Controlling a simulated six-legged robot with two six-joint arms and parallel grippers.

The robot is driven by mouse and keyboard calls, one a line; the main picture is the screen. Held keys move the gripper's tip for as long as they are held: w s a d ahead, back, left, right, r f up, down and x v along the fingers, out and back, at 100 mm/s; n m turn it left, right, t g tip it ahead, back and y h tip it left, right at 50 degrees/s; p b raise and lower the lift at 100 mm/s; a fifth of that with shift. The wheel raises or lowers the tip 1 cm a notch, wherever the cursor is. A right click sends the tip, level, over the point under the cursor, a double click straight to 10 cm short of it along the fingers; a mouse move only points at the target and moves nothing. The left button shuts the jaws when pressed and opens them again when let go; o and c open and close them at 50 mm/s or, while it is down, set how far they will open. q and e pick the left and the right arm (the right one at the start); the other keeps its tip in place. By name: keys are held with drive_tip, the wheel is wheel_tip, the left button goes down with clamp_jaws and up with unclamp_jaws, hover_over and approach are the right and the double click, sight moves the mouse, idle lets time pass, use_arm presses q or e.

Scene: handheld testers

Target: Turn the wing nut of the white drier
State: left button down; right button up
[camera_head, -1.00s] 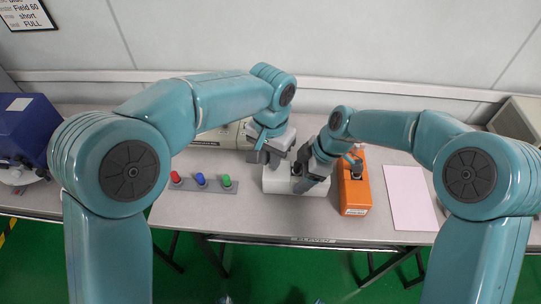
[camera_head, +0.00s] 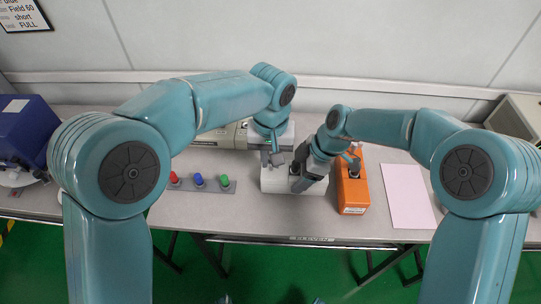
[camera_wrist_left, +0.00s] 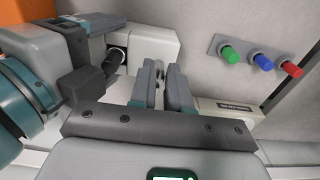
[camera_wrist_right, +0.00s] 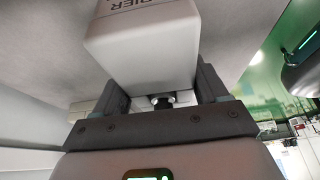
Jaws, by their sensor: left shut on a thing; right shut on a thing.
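The white drier (camera_head: 270,180) lies on the table in the middle of the head view. My right gripper (camera_head: 299,182) is shut on it near its right part. In the right wrist view the drier (camera_wrist_right: 143,50), with its lettering, sits between the two fingers, and a dark knob (camera_wrist_right: 161,101) shows below it. My left gripper (camera_head: 275,160) is at the drier's back edge, its fingers close together. In the left wrist view its fingertips (camera_wrist_left: 166,72) are by the drier's white body (camera_wrist_left: 148,47). The wing nut between them is hidden by the fingers.
An orange tester (camera_head: 352,190) stands just right of the drier. A strip with red, blue and green buttons (camera_head: 200,188) lies to the left. A beige case (camera_head: 225,137) is behind, a pale sheet (camera_head: 408,198) at right, and a blue box (camera_head: 25,132) at far left.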

use_arm(q)
drive_tip(key=c, duration=1.1)
unclamp_jaws()
wheel_tip(320, 180, up, 12)
